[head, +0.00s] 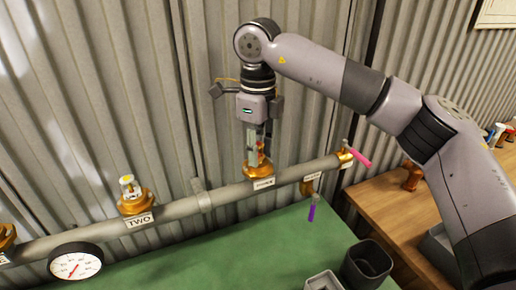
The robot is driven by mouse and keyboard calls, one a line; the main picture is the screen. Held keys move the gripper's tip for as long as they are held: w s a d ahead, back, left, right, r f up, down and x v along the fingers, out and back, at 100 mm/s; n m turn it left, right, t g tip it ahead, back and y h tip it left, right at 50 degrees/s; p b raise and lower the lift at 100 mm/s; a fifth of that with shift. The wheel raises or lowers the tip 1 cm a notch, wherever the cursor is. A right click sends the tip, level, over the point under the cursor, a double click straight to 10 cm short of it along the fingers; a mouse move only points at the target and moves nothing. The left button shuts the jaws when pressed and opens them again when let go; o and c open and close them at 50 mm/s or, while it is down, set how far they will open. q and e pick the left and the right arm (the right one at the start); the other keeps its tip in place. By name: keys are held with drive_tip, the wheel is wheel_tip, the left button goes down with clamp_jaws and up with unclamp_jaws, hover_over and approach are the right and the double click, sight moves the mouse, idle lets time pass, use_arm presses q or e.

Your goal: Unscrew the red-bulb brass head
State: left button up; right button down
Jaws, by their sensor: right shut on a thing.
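A grey pipe (235,193) runs across the view with brass heads standing on it. The brass head (258,170) over the right-hand label sits below my right gripper (257,152). My right gripper points down, shut on the top of this head, and its fingers hide most of the bulb, so its colour is hard to tell. Another brass head (135,203) over the label TWO carries a clear bulb with a yellow spot. A third brass head (6,236) is cut off at the left edge. My left gripper is not in view.
A round gauge (76,262) hangs under the pipe at left. A pink-handled valve (356,156) and a purple-handled one (312,209) are at the right end. A dark cup (366,265) and a grey box (323,282) stand on the green bench (230,255). Corrugated metal stands behind.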

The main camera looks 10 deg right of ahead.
drive_tip(key=n+p, duration=0.1)
drive_tip(key=n, duration=0.3)
drive_tip(key=shift+n, duration=0.9)
